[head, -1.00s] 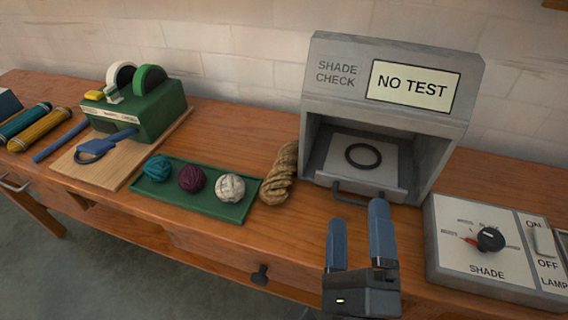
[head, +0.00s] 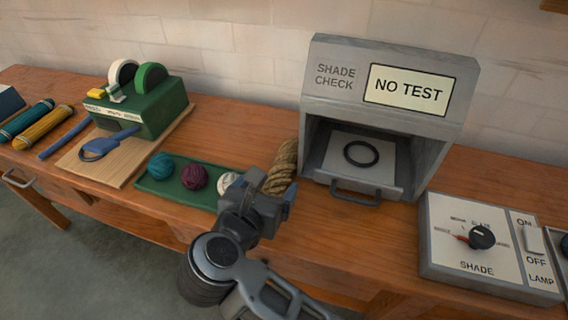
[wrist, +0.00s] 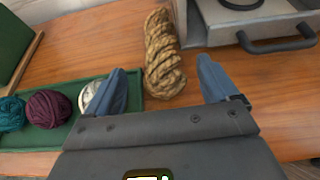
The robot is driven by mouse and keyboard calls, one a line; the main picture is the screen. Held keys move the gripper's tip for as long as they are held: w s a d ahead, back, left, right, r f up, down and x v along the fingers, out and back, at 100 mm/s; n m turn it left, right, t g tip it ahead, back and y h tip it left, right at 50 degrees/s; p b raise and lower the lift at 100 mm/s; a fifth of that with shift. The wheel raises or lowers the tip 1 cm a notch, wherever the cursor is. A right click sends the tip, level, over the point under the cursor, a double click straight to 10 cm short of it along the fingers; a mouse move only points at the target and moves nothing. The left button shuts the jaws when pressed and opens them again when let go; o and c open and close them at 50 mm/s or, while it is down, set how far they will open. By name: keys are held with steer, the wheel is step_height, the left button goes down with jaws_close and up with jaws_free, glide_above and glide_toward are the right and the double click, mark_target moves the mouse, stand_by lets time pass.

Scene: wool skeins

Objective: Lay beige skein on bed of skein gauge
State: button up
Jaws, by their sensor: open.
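The beige skein (head: 281,166) is a twisted hank lying on the bench between the green tray and the shade check box.
A green tray (head: 152,188) holds teal, maroon and white balls; my gripper partly hides the white one. A control panel (head: 446,250) with a SHADE knob and LAMP switch sits right. A green tape dispenser (head: 150,112) stands left. The gauge's handle (head: 354,196) projects forward.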

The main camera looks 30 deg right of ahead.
mark_target(278, 172)
steer(key=x, duration=0.6)
steer(key=shift+d+f, duration=0.1)
steer(key=shift+d, duration=0.1)
steer(key=shift+c, duration=0.4)
steer(key=c, duration=1.1)
steer(key=shift+s+a+r, duration=0.1)
steer(key=shift+a+r, duration=0.15)
steer(key=shift+r, duration=0.25)
step_height(278, 172, up, 6)
steer(key=shift+s+a+r+p, duration=0.1)
steer(key=shift+a+p, duration=0.1)
steer(key=shift+p, duration=0.1)
steer(key=s+a, duration=0.4)
steer(key=a, duration=0.1)
steer(key=s+a, duration=0.4)
steer(key=a, duration=0.1)
steer(key=s+a+b, duration=0.1)
steer(key=s+a, duration=0.3)
steer(key=a, duration=0.1)
